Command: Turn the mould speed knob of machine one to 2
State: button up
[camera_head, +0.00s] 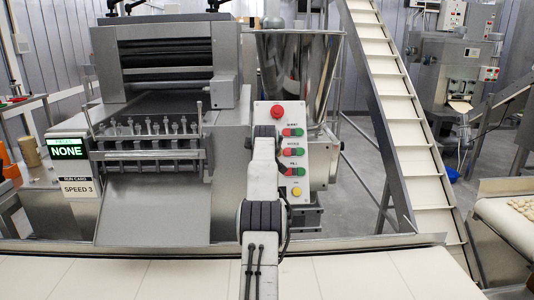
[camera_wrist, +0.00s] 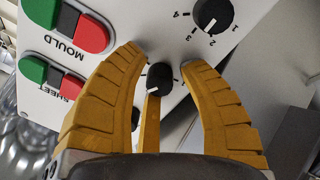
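The white control panel (camera_head: 274,190) of the machine stands in mid-picture in the head view, partly behind my arm. In the wrist view it appears turned round, with MOULD (camera_wrist: 62,27) and SHEET (camera_wrist: 50,75) button pairs. A small black knob (camera_wrist: 160,75), roughly in line with the MOULD buttons, has a white mark pointing to the lower left; its numbers are hidden by my fingers. My gripper (camera_wrist: 162,58) is open, its yellow fingers spread on either side of this knob, not visibly pressing it. A larger-looking black knob (camera_wrist: 212,14) with numbers 1 to 4 lies beyond the fingertips.
A green display (camera_head: 67,148) reads NONE, above a run card (camera_head: 77,187) reading SPEED 3. A red stop button (camera_head: 277,112) tops the panel. A steel hopper (camera_head: 298,70) rises behind it, a sloping conveyor (camera_head: 405,130) stands right, and a pale belt (camera_head: 140,280) crosses the front.

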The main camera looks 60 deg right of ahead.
grip_shut()
jog(key=shift+n, duration=0.3)
jog(key=shift+n+p, duration=0.75)
jog(key=shift+n, duration=0.25)
jog(key=n+p, duration=0.2)
jog(key=p, duration=0.1)
jog(key=shift+r, duration=0.2)
jog(key=shift+f+n+p, duration=0.25)
jog(key=shift+n+p, duration=0.55)
jog(key=shift+n, duration=0.7)
jog(key=shift+o, duration=1.4)
grip_release()
jog(key=shift+r, duration=0.1)
